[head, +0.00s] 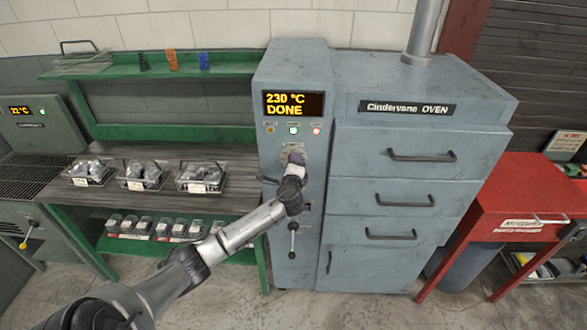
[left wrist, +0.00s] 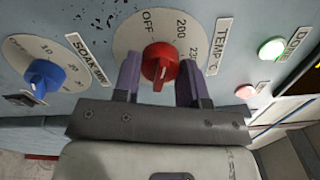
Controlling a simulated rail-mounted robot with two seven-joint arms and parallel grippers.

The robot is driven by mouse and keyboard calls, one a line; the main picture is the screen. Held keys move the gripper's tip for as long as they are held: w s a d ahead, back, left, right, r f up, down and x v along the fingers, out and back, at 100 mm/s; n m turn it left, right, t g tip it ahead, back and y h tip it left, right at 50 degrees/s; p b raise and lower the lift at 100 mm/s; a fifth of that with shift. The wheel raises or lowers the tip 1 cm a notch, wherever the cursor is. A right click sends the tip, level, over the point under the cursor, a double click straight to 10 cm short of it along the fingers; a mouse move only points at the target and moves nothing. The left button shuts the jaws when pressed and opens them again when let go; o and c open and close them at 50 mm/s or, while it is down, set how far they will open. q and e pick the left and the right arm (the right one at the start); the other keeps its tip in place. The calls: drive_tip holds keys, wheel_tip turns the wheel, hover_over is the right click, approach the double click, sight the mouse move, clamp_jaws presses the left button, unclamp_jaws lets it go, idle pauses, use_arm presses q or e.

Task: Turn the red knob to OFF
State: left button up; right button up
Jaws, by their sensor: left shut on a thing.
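The red knob (left wrist: 160,66) sits on a pale round dial (left wrist: 135,38) beside a TEMP °C label. OFF is printed at the dial's upper left, 200 at its upper right, and another number partly hidden at the right. My left gripper (left wrist: 160,80) is shut on the red knob, one purple finger on each side. In the head view my left gripper (head: 294,160) is against the oven's control panel and covers the knob. Where the knob's pointer stands is hard to tell. The oven display (head: 293,104) reads 230 °C DONE. My right gripper is out of view.
A blue knob (left wrist: 42,75) on a SOAK dial is left of the red knob. A lever (head: 293,236) hangs lower on the panel. Wire baskets (head: 143,183) stand on the bench left.

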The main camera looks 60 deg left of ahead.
use_arm(q)
drive_tip(key=n+b, duration=0.2)
drive_tip(key=n, duration=0.2)
drive_tip(key=shift+n+b, duration=0.45)
drive_tip(key=shift+n, duration=0.25)
drive_tip(key=shift+r, duration=0.1)
drive_tip(key=o, duration=0.9)
